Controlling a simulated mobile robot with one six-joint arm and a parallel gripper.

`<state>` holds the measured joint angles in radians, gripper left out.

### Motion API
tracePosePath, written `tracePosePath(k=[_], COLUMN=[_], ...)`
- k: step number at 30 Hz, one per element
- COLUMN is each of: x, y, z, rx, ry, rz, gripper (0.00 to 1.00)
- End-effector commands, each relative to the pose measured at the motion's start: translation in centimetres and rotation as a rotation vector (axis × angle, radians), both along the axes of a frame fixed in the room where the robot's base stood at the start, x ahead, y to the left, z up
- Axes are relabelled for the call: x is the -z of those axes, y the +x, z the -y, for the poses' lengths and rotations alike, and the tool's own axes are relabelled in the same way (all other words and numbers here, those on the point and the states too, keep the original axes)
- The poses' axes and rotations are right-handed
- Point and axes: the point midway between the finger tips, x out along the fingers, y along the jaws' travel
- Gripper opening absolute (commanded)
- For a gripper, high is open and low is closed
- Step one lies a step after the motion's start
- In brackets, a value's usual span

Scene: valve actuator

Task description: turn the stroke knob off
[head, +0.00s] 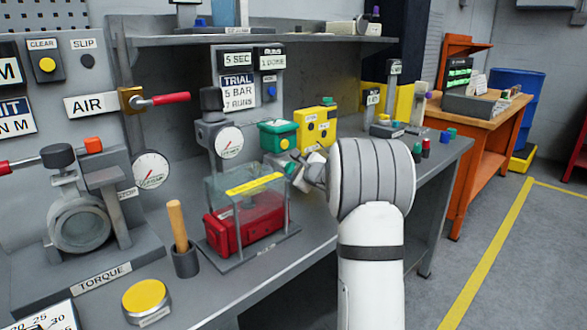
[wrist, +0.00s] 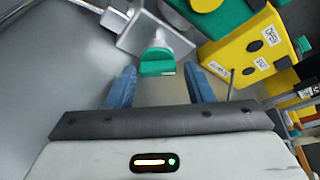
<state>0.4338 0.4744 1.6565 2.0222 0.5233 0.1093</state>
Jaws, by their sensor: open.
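A small green knob (wrist: 158,64) on a grey plate shows in the wrist view, straight ahead of my gripper and lined up with the gap between its fingers. I cannot read a stroke label on it. My gripper (wrist: 161,88) is open, with a blue finger on each side and nothing held. The knob appears just beyond the fingertips; contact is not visible. In the head view my gripper (head: 308,168) is at the right of the clear-covered red actuator (head: 232,229), partly hidden by my own wrist.
A green box (head: 278,136) and a yellow box (head: 315,128) stand just behind my gripper; the yellow box (wrist: 250,50) is close on the right in the wrist view. A gauge (head: 229,141) is to the left.

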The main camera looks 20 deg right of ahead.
Motion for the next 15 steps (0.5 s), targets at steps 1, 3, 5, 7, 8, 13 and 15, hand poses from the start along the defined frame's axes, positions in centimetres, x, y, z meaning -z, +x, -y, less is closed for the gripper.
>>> tracePosePath(k=[1, 3, 5, 7, 8, 13, 15], x=[0.1, 0.3, 0.4, 0.4, 0.4, 0.4, 0.4], y=[0.7, 1.3, 1.6, 1.8, 1.9, 1.9, 1.9], z=[-0.3, -0.5, -0.6, -0.6, -0.7, -0.8, -0.8], rx=[-0.004, -0.006, -0.007, -0.008, -0.009, -0.01, -0.01], ry=[0.0, 0.001, 0.0, -0.001, 0.0, 0.0, 0.0], rz=[0.0, 0.0, 0.0, 0.001, 0.001, 0.001, 0.001], gripper=[0.47, 0.47, 0.47, 0.47, 0.47, 0.47, 0.44])
